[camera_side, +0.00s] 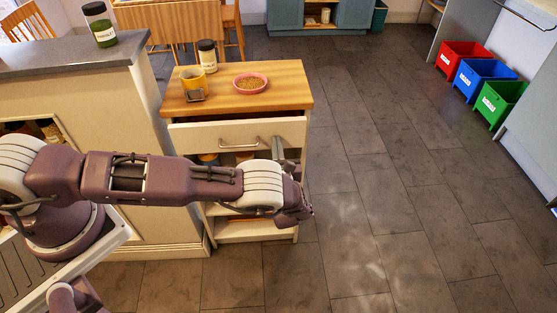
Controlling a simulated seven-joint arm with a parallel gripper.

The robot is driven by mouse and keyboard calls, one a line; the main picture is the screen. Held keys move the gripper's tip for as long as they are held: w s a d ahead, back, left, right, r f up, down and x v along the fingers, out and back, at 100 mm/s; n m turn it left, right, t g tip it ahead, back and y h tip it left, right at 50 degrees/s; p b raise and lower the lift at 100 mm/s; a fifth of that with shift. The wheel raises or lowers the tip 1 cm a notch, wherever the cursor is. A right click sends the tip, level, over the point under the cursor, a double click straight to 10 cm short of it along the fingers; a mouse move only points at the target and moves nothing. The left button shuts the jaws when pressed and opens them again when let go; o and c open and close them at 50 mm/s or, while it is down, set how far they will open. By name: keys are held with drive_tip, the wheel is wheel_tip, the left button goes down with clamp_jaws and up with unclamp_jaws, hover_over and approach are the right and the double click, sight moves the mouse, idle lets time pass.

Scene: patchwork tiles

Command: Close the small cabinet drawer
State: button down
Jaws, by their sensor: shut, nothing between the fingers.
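The small wooden-topped cabinet (290,95) stands in the middle of the view. Its cream drawer front (200,138) sits under the top, with a metal bar handle (239,143) near its middle. The drawer looks slightly pulled out, but how far is hard to tell from this angle. My gripper (279,146) is shut and empty, in front of the right part of the drawer front, to the right of the handle. Whether it touches the drawer cannot be told. My arm hides part of the lower cabinet.
Open shelves (245,229) lie below the drawer. A grey counter (65,55) is at left.

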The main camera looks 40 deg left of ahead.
sight(275, 133)
drive_tip(key=x, duration=0.5)
drive_tip(key=shift+w+a, duration=0.15)
drive_tip(key=shift+a, duration=0.05)
drive_tip(key=shift+w+a, duration=0.2)
drive_tip(key=shift+w+r, duration=0.1)
drive_tip(key=v, duration=1.4)
drive_tip(key=s+a+r+n+g+h, duration=0.35)
drive_tip(key=s+r+n+g, duration=0.25)
drive_tip(key=r+n, duration=0.4)
drive_tip(key=s+a+r+n+g+h, duration=0.2)
drive_tip(key=s+a+r+n+g, duration=0.35)
drive_tip(key=r, duration=0.75)
drive_tip(key=s+d+r+n+t+h, duration=0.2)
drive_tip(key=s+r+n, duration=0.3)
drive_tip(key=s, duration=0.4)
drive_tip(key=s+d+r+n+t+h, duration=0.2)
drive_tip(key=s+r+n+h, duration=0.3)
drive_tip(key=s, duration=0.5)
drive_tip(key=shift+d+r+n, duration=0.75)
drive_tip(key=shift+r, duration=0.15)
